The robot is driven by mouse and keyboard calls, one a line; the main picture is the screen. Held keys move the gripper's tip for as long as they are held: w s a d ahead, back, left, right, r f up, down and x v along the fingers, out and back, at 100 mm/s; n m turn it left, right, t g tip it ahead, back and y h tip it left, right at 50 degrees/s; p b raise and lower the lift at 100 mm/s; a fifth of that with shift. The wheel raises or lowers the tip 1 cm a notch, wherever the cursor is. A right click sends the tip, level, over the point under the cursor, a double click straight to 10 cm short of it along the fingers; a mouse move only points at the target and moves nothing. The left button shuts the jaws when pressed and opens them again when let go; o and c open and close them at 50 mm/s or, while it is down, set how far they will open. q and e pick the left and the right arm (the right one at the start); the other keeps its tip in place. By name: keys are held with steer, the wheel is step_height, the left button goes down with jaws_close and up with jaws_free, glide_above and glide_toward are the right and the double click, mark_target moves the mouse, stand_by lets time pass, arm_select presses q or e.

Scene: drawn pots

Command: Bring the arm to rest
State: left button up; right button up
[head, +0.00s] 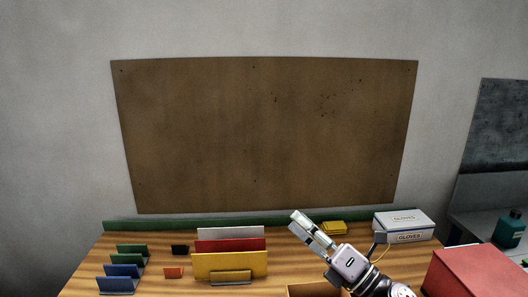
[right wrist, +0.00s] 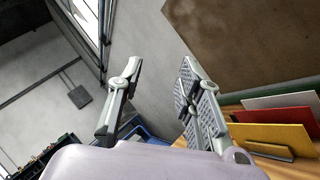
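My right gripper (head: 314,230) is raised over the right part of the wooden table, its fingers pointing up and to the left in the head view. In the right wrist view the two fingers of the right gripper (right wrist: 160,72) stand apart with nothing between them, so it is open and empty. It touches no object that I can see. My left gripper is in neither view.
A holder with white, red and yellow boards (head: 229,265) stands left of the gripper. Green and blue holders (head: 122,270) are at the table's left. A gloves box (head: 404,222), yellow item (head: 334,228) and red box (head: 477,272) are at right. A brown board (head: 265,135) hangs behind.

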steer(key=s+d+f+m+h, duration=0.4)
steer(key=d+f+m+h, duration=0.2)
steer(key=f+m+h, duration=0.55)
steer(key=s+d+f+m+h, duration=0.3)
steer(key=d+f+m+h, duration=0.45)
steer(key=m, duration=0.65)
steer(key=s+f+m+g+y, duration=0.1)
steer(key=s+f+m+g, duration=0.3)
steer(key=s, duration=0.4)
steer(key=s+a+f+m+g, duration=0.1)
steer(key=s+f+g, duration=0.2)
steer(key=s+f, duration=0.5)
steer(key=s+f+m+g+y, duration=0.1)
steer(key=s+f+m+g, duration=0.25)
steer(key=s, duration=0.55)
step_height(320, 180, down, 36)
steer(key=n+g+b, duration=0.1)
steer(key=g+b, duration=0.1)
steer(key=b, duration=0.9)
steer(key=s+d+f+b, duration=0.1)
steer(key=s+f+b, duration=0.4)
steer(key=s+f, duration=0.4)
steer(key=s+d+f+g+b, duration=0.1)
steer(key=s+f+b, duration=0.4)
steer(key=f, duration=1.3)
steer(key=s+d, duration=0.1)
steer(key=s, duration=0.3)
